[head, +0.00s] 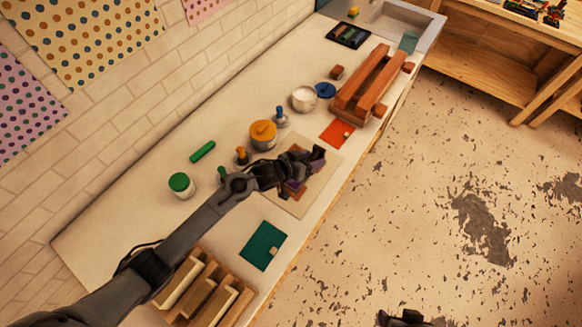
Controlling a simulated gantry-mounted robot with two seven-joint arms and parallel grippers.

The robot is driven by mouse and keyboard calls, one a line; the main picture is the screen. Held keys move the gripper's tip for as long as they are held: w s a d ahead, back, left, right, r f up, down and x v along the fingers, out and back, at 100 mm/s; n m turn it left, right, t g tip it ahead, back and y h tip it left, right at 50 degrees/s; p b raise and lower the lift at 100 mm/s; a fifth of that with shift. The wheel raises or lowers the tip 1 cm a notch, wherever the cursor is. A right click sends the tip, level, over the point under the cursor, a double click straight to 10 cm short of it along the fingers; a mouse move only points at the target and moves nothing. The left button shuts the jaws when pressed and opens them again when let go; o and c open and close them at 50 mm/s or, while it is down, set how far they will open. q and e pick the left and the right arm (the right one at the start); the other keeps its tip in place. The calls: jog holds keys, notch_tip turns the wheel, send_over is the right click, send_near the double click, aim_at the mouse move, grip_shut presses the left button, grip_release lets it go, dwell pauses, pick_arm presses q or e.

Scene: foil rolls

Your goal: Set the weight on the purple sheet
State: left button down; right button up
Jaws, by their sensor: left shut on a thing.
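The purple sheet (297,189) lies on a larger tan mat (290,204) near the front edge of the counter and is partly hidden by my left gripper. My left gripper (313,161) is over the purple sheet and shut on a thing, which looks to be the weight. The fingers hide most of it, so I cannot tell whether it touches the sheet. Part of my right gripper (404,318) shows at the bottom edge, away from the counter; its fingers are not clear.
An orange-lidded pot (263,135), a small blue-topped piece (281,117) and a green-lidded jar (181,185) stand behind the mat. A red sheet (337,133) and a teal sheet (262,246) lie on either side. A reddish wooden rack (369,85) stands farther right.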

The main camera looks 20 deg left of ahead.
pick_arm(q)
jog(key=a+f+b, duration=0.2)
jog(key=b, duration=0.1)
jog(key=a+f+b, duration=0.2)
jog(key=f, duration=0.1)
jog(key=w+a+f+b, duration=0.1)
jog(key=a+f+b, duration=0.1)
jog(key=a+b, duration=0.1)
jog(key=shift+f+b, duration=0.3)
jog(key=shift+f, duration=0.1)
jog(key=shift+r, duration=0.1)
jog(key=shift+c, duration=1.6)
grip_release()
jog(key=shift+f, duration=0.3)
